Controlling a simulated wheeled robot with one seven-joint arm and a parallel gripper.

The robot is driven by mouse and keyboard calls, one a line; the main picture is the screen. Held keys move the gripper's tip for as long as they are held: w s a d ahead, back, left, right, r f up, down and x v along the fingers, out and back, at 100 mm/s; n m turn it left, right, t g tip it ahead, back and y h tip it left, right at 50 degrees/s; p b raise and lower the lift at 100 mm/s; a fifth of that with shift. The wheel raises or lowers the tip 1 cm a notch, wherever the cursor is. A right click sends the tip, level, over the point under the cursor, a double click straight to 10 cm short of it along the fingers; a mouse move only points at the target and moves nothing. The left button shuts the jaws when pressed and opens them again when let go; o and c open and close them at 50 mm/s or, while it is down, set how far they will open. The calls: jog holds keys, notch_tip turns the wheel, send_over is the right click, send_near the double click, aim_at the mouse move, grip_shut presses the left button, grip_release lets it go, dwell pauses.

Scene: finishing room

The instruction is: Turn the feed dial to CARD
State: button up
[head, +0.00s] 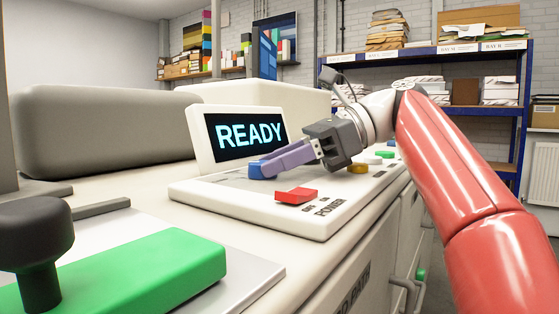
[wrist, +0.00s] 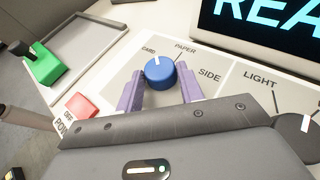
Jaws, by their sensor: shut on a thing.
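The feed dial is a round blue knob (wrist: 159,74) on the light panel, with the words CARD and PAPER printed above it. Its white mark points up in the wrist view, between the two words and closer to CARD. My gripper (wrist: 160,85) has one purple finger on each side of the knob and is shut on it. In the head view the blue dial (head: 260,168) shows at the tips of my gripper (head: 268,165), partly hidden by the fingers.
A red POWER switch (head: 296,195) sits close to my gripper on the panel. A screen (head: 245,135) reading READY stands behind the dial. Yellow (head: 358,167) and green (head: 384,154) controls lie further along. A green block (head: 150,270) with a black knob is at front left.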

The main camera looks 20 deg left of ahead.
jog(key=shift+w+n+g, duration=0.1)
jog(key=shift+n+g, duration=0.3)
dwell(0.3)
jog(key=o, duration=1)
jog(key=shift+h, duration=0.3)
